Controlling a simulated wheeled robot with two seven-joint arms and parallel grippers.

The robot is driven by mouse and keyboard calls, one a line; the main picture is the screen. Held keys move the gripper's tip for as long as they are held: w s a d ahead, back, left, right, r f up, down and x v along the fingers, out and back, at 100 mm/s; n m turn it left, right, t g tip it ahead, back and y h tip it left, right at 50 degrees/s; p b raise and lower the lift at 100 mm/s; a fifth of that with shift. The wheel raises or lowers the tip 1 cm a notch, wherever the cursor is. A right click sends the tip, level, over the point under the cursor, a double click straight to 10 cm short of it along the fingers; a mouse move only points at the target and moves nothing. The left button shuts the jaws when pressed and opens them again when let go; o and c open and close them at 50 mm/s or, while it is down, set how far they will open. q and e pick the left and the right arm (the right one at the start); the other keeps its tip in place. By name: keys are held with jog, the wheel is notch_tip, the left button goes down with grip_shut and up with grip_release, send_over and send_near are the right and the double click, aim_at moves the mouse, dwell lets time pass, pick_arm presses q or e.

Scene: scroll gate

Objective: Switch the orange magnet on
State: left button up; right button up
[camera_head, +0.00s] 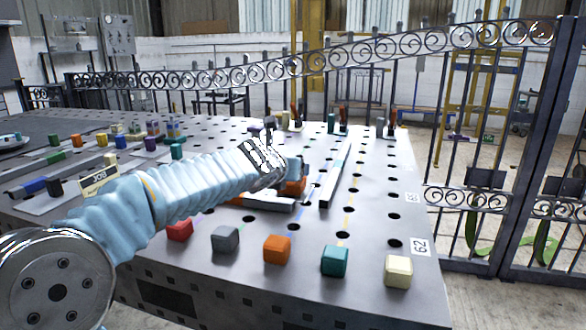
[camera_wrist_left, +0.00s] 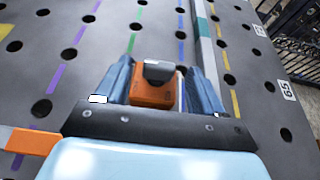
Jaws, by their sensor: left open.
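The orange magnet (camera_wrist_left: 152,93), a small orange block with a dark grey knob (camera_wrist_left: 158,71) on top, is between the fingers of my left gripper (camera_wrist_left: 162,76) in the left wrist view. The gripper is open, with a finger on either side of the magnet and a visible gap on the right; contact on the left is unclear. In the head view the left gripper (camera_head: 285,165) is over the table, and the orange magnet (camera_head: 294,187) shows partly behind it. The knob's on or off position cannot be told. My right gripper is not in view.
The grey perforated table (camera_head: 375,235) carries steel bars (camera_head: 335,178) beside the magnet. Along its front edge stand red, grey, orange (camera_head: 277,249), teal (camera_head: 335,260) and cream (camera_head: 397,271) cubes. More coloured blocks lie at the left. A scroll gate (camera_head: 480,190) stands behind and right.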

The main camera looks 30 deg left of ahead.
pick_arm(q)
jog(key=shift+x, duration=1.8)
jog(key=c, duration=1)
